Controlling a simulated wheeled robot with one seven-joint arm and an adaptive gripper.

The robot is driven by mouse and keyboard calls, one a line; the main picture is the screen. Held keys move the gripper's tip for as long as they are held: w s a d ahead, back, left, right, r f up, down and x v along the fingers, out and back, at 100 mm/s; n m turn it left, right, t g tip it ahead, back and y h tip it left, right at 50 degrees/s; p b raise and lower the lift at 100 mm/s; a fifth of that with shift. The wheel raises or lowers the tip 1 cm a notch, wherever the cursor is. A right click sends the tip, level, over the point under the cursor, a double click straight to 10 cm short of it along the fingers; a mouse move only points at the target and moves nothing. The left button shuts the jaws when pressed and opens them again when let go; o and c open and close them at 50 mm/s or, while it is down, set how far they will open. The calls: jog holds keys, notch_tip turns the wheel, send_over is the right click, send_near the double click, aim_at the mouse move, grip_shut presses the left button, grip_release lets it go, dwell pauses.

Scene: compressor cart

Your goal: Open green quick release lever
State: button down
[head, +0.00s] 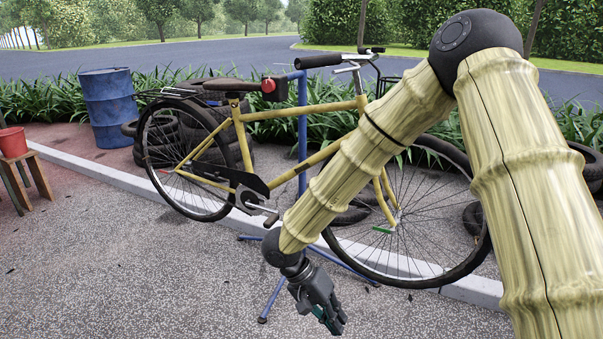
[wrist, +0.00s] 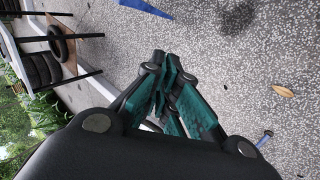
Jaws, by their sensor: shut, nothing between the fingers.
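The green quick release lever (head: 383,230) shows in the head view at the front wheel's hub, near the lower end of the fork on the yellow bicycle (head: 304,108). It is small, and its exact position is hard to tell. My gripper (head: 333,325) is shut and empty, pointing down over the pavement, below and to the left of the lever in the picture and apart from it. In the wrist view my gripper's teal-padded fingers (wrist: 170,70) are together with nothing between them. The lever is not visible in the wrist view.
The bicycle hangs on a blue repair stand (head: 302,130) whose legs (head: 272,300) spread over the pavement. A blue barrel (head: 108,107), stacked tires (head: 180,135) and a red bucket (head: 13,142) on a wooden stool (head: 30,180) stand leftward. Pavement at front left is clear.

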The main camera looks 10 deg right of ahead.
jog(key=s+d+f+n+t, duration=0.1)
jog(key=d+f+n+t, duration=0.2)
jog(key=f, duration=0.6)
jog(key=s+d+f+t, duration=0.25)
jog(key=d+f, duration=0.25)
jog(key=f, duration=0.4)
jog(key=s+a+f+n+y, duration=0.1)
jog(key=s+f+y, duration=0.1)
jog(key=s, duration=0.5)
jog(key=s+a+f+n+g+y, duration=0.1)
jog(key=s+a+f+y, duration=0.1)
jog(key=s+f, duration=0.3)
jog(key=s+a+f+n+y, duration=0.1)
jog(key=s+f, duration=0.3)
jog(key=s, duration=0.5)
jog(key=shift+s+a+n+g+y, duration=0.25)
jog(key=shift+a+n+g+y, duration=0.1)
jog(key=shift+n+y, duration=0.2)
